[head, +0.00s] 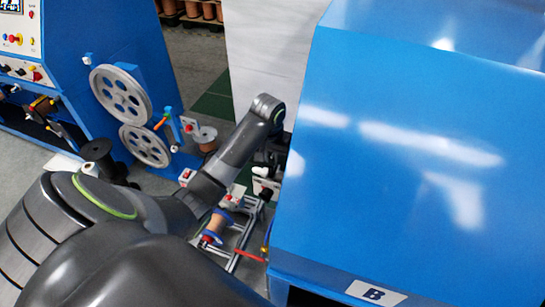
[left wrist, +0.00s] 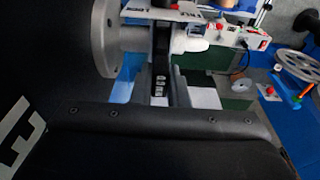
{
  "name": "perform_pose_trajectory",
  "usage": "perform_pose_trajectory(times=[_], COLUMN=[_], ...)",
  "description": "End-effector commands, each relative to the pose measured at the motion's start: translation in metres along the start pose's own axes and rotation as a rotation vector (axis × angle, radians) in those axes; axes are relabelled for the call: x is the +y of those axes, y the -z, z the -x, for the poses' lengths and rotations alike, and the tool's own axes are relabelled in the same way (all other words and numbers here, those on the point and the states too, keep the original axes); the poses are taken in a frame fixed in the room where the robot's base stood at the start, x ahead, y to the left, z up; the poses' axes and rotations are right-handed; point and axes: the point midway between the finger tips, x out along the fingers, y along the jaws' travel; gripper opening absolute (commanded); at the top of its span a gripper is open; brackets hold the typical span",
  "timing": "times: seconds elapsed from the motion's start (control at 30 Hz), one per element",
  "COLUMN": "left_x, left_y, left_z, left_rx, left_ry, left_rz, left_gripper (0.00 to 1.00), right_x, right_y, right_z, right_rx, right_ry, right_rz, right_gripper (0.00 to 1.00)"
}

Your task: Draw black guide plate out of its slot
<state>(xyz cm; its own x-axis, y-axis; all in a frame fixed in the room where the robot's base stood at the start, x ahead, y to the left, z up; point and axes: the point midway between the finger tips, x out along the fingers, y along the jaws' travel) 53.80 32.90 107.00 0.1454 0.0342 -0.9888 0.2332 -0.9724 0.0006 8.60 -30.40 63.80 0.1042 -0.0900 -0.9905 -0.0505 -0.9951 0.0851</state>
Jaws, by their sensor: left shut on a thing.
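My left arm reaches forward from the lower left in the head view and bends down beside the blue cabinet. My left gripper (head: 266,160) is at its far end, partly hidden by the cabinet edge. In the left wrist view, my left gripper (left wrist: 162,40) is shut on a narrow dark piece with white marks, which looks like the black guide plate (left wrist: 160,72). The slot is hidden, so how far the plate sits in it cannot be told. My right gripper is in neither view.
The large blue cabinet (head: 400,150) marked B is close on the right. A blue machine (head: 105,50) with grey pulley wheels (head: 121,94) stands at the left. A metal frame with a copper spool (head: 216,226) is below my arm. Grey floor shows behind.

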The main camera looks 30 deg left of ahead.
Motion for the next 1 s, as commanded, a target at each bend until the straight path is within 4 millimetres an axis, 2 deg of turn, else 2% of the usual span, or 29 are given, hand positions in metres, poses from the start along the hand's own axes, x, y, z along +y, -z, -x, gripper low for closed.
perform_pose_trajectory(times=[0.53,1.0], left_x=[0.0,0.0], left_y=[0.001,0.004], left_z=[0.004,0.024], left_rx=[0.001,0.001], left_ry=[0.001,0.001], left_rz=[0.0,0.0], left_gripper=[0.0,0.0], right_x=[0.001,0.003], right_y=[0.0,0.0], right_z=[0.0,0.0], right_rx=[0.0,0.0], right_ry=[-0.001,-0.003], right_rz=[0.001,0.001], right_gripper=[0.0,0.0])
